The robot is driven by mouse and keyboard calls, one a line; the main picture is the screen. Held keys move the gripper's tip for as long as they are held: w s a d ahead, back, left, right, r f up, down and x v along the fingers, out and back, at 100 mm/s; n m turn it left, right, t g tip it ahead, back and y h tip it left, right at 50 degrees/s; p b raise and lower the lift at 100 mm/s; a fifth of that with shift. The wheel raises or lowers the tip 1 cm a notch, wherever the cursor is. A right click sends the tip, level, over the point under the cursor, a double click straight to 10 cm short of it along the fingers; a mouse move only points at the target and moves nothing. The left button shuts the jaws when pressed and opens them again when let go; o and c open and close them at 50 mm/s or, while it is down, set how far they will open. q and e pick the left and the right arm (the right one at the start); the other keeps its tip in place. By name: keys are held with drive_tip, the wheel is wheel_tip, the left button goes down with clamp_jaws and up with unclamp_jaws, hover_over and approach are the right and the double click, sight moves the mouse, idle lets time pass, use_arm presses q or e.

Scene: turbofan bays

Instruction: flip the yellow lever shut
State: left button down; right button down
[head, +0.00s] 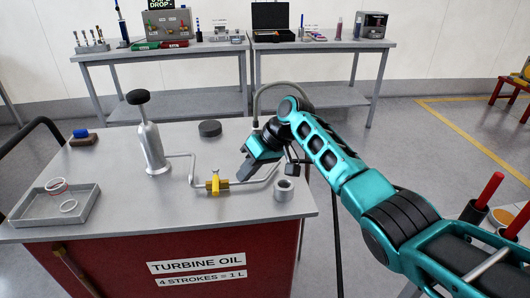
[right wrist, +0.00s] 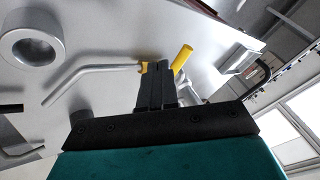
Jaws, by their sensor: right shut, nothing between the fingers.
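The yellow lever (head: 215,178) stands up from a small brass-yellow valve (head: 223,185) on the thin metal pipe (head: 203,192) on top of the red oil cart. In the right wrist view the lever (right wrist: 183,57) shows as a yellow bar just beyond and to the right of the fingertips. My right gripper (head: 245,172) is shut and empty, close to the right of the valve, over the cart top. In the right wrist view its fingers (right wrist: 154,72) overlap the pipe and hide part of the valve. My left gripper is not in view.
A pump with a black knob (head: 138,97) stands at the pipe's left end. A metal ring (head: 285,190) and a black puck (head: 210,128) sit on the cart top. A grey tray (head: 88,203) with rings lies at the left. The front middle of the top is clear.

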drive_tip(key=s+d+r, duration=0.2)
drive_tip(key=d+r, duration=0.1)
drive_tip(key=r, duration=0.3)
drive_tip(key=shift+s+d+r, duration=0.2)
drive_tip(key=shift+s, duration=0.1)
drive_tip(key=s+d+f+m+t+h, duration=0.1)
drive_tip(key=s+d+f, duration=0.2)
drive_tip(key=s+f, duration=0.5)
drive_tip(key=s+d+f+m+h, duration=0.2)
drive_tip(key=s+d+f, duration=0.2)
drive_tip(key=s+f, duration=0.5)
drive_tip(key=s+d+r+m+t+h, duration=0.1)
drive_tip(key=s+d+h, duration=0.1)
drive_tip(key=s+d, duration=0.5)
drive_tip(key=s+d+m+t+h, duration=0.1)
drive_tip(key=s+d+h, duration=0.1)
drive_tip(key=s, duration=0.8)
drive_tip(key=w+a+f+t+y, duration=0.2)
drive_tip(key=w+f+t, duration=0.4)
drive_tip(key=f, duration=0.3)
drive_tip(key=shift+w+a+t, duration=0.25)
drive_tip(key=shift+w+t, duration=0.15)
drive_tip(key=shift+w, duration=0.1)
